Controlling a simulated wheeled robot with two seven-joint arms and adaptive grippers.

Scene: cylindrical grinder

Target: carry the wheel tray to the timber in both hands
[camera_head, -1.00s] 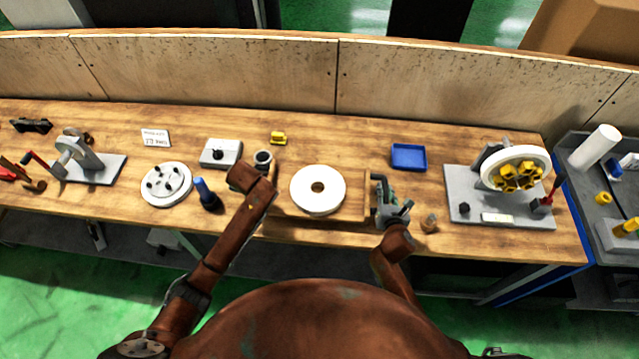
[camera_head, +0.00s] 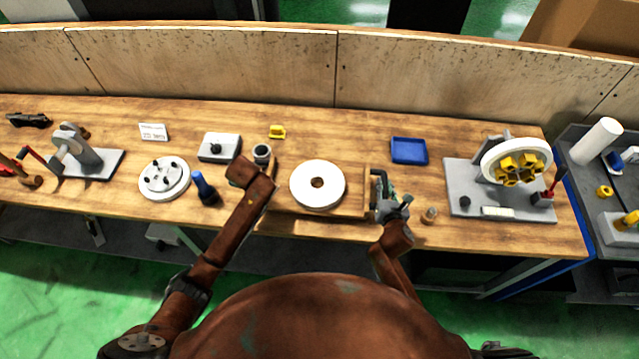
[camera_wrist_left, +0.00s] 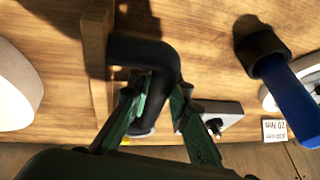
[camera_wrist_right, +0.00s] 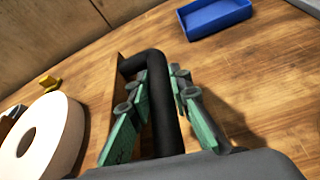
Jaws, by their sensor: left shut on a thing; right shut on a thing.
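The wheel tray is a wooden tray, its right end board (camera_head: 367,188) showing in the head view, with a white grinding wheel (camera_head: 317,185) lying flat on it. The wheel also shows in both wrist views, at the left edge. My right gripper (camera_head: 384,200) is shut on the tray's black right handle (camera_wrist_right: 160,75). My left gripper (camera_wrist_left: 155,92) is shut on the black left handle (camera_wrist_left: 142,50). In the head view my left forearm hides that grip. I cannot make out which thing is the timber.
Left of the tray are a blue-handled tool (camera_head: 205,188), a round white flange (camera_head: 164,178) and a grey box (camera_head: 219,146). A blue bin (camera_head: 408,150) lies behind right. A fixture (camera_head: 462,195) with a wheel stands at right.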

